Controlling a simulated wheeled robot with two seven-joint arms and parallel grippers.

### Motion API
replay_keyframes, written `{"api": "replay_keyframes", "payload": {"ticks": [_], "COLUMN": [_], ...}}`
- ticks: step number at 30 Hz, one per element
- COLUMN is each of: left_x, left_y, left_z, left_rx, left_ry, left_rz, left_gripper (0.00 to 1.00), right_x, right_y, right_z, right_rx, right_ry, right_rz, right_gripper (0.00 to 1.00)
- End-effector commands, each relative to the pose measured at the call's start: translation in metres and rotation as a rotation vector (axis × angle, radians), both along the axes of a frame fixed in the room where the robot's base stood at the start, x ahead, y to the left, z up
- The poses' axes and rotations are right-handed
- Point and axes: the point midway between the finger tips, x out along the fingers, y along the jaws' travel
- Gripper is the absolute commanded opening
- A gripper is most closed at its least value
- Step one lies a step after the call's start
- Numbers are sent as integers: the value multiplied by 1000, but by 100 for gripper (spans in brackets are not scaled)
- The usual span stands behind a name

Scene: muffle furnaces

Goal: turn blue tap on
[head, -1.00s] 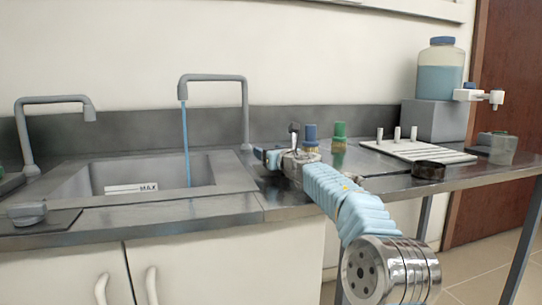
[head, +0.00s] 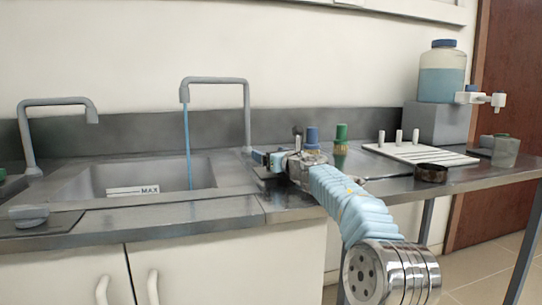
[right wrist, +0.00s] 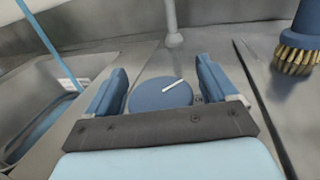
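The blue tap is a round blue knob with a white line (right wrist: 160,95) on the counter, seen in the right wrist view. The white line points to the upper right. My right gripper (right wrist: 162,75) is open, with one blue finger on each side of the knob; I cannot tell whether either finger touches it. In the head view the right gripper (head: 270,162) is low over the counter just right of the sink and hides the knob. A blue stream of water (head: 187,145) runs from the grey faucet (head: 215,81) into the sink (head: 90,180). My left gripper is not in view.
A white rack (head: 420,152), a dark dish (head: 431,173) and a blue-filled bottle (head: 441,82) are farther right. Another faucet (head: 58,101) stands at left.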

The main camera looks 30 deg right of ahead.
Motion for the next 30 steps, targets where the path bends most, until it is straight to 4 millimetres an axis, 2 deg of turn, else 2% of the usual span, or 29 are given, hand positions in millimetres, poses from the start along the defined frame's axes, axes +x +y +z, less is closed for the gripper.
{"api": "replay_keyframes", "payload": {"ticks": [4,7,15,18,30], "left_x": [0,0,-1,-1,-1], "left_y": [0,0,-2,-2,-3], "left_z": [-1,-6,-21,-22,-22], "left_rx": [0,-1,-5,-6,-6], "left_ry": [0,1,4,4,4], "left_rz": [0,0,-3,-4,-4], "left_gripper": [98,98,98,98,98], "right_x": [-1,-10,-57,-69,-75], "right_y": [0,0,0,0,0], "right_z": [-1,-2,-2,-1,0], "right_rx": [0,1,1,2,6], "right_ry": [0,-1,-1,-1,0], "right_rz": [0,0,0,0,0], "right_gripper": [86,86,86,86,86]}}
